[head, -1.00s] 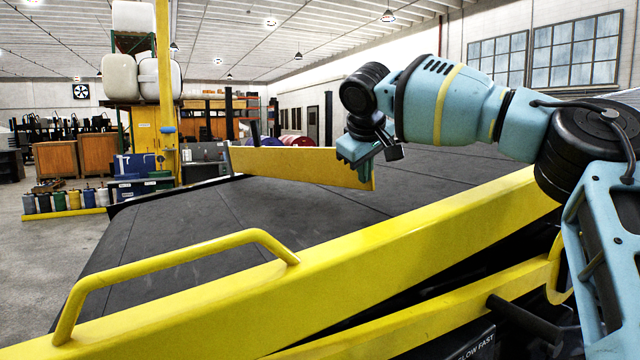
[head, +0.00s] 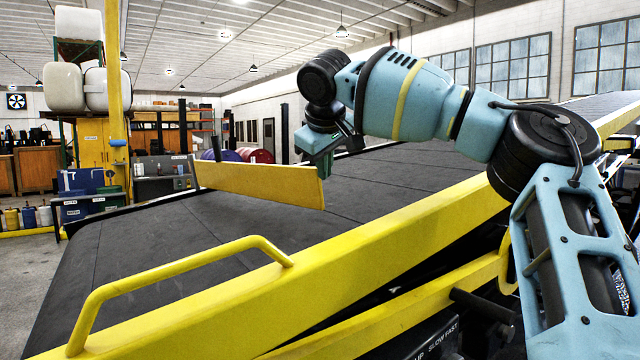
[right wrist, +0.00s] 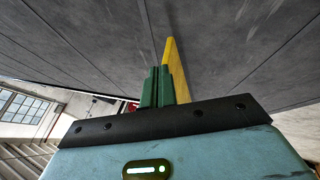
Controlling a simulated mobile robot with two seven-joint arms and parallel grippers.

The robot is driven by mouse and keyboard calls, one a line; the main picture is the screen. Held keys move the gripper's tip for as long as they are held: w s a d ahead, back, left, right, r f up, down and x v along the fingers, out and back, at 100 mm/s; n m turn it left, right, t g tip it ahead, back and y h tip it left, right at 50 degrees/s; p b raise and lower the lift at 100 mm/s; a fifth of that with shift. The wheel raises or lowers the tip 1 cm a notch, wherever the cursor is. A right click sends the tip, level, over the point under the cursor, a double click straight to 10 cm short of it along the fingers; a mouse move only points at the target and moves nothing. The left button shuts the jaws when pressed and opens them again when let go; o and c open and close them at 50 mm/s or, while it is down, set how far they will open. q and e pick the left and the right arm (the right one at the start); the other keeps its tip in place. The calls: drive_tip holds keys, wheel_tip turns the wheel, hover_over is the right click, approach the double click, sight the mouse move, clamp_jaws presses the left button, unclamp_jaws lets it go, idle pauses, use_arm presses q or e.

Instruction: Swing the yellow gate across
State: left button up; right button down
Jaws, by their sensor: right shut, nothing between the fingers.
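The yellow gate (head: 255,183) is a flat board standing over the dark belt (head: 150,240) in the head view. It runs from a left end at the belt's far edge to a free right end nearer me. My right gripper (head: 325,168) is at that right end, with its fingertips close behind the board's top edge. In the right wrist view, the green fingers (right wrist: 158,88) are together and empty. The gate (right wrist: 175,68) shows there as a narrow yellow strip just right of the fingers; I cannot tell whether they touch. My left gripper is out of view.
A yellow side rail (head: 340,275) with a raised yellow handle (head: 180,265) crosses the front of the belt. A yellow post (head: 114,130) and blue bins (head: 85,180) stand beyond the belt at left. The belt surface around the gate is clear.

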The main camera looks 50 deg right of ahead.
drive_tip(key=v, duration=0.4)
drive_tip(key=shift+s+a+r, duration=0.1)
drive_tip(key=shift+r, duration=0.1)
idle(0.3)
